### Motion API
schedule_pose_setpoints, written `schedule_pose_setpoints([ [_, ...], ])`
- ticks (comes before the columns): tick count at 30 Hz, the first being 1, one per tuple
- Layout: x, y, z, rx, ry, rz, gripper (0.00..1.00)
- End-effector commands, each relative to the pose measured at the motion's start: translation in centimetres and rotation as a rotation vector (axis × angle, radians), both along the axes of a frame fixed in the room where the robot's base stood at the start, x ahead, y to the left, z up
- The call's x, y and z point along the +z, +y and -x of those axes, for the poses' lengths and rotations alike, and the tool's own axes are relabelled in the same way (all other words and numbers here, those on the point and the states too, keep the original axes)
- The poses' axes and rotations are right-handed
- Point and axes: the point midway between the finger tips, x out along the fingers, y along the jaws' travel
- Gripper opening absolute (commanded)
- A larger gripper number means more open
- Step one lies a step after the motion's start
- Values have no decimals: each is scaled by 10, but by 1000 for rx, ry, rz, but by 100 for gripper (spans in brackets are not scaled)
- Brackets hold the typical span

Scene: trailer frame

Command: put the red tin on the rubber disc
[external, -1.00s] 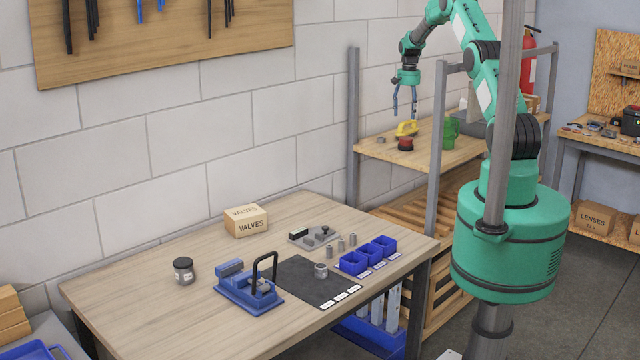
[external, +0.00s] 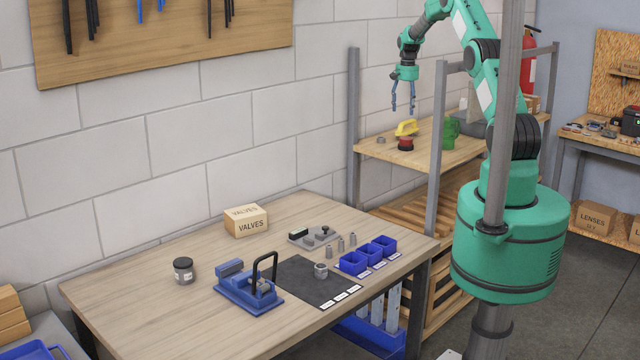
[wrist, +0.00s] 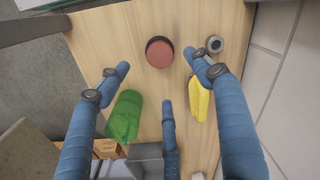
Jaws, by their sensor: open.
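The red tin (external: 405,143) is on the wooden shelf behind the workbench, and its round red top shows in the wrist view (wrist: 160,52). A dark round edge shows under and around it; this looks like the rubber disc (wrist: 149,47), mostly hidden beneath the tin. The tin appears upright on it. My gripper (external: 403,108) is above the shelf, open and empty, clear of the tin. In the wrist view its blue fingers (wrist: 160,82) are spread apart, with nothing between them.
On the same shelf (external: 375,150) a yellow object (external: 407,128) and a green object (external: 450,132) stand close to the tin. A small grey ring (external: 381,140) lies beside it. A grey post (external: 438,150) rises at the shelf's front. The workbench (external: 150,300) holds other parts.

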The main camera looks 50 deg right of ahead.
Motion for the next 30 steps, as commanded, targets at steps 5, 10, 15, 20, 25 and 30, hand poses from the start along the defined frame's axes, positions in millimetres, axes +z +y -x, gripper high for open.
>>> schedule_pose_setpoints([
  [5,38,31,0,45,-20,14,66],
  [10,84,73,6,106,-45,30,66],
  [15,128,117,18,171,-73,48,66],
  [20,166,159,34,231,-98,64,66],
  [25,202,202,55,294,-126,82,66],
  [30,232,243,81,357,-154,97,66],
])
